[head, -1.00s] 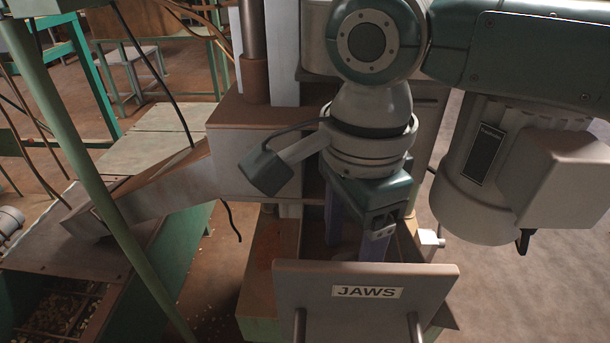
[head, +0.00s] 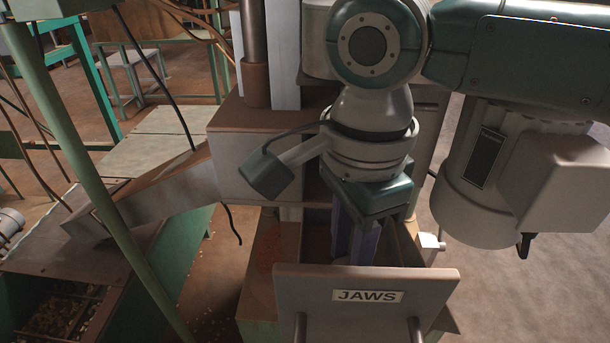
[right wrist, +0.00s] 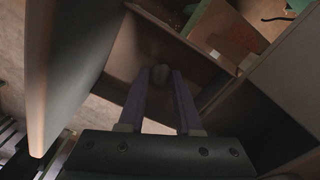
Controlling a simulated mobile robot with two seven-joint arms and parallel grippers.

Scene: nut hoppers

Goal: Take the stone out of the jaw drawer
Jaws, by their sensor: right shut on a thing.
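The jaw drawer (head: 290,287) is pulled open, its front labelled JAWS. My right gripper (head: 356,256) points down into it behind the front panel, with its purple fingers close together. In the right wrist view the gripper (right wrist: 161,73) is shut on the small grey stone (right wrist: 160,74), held between the fingertips inside the drawer (right wrist: 128,47). In the head view the stone cannot be made out behind the fingers and the drawer front. My left gripper is not in view.
The drawer walls stand close around the fingers. A sloping chute (head: 160,194) runs down left from the machine. A green post (head: 110,205) and a green bin (head: 60,315) with small pieces are at the left. Open floor (head: 530,285) lies at the right.

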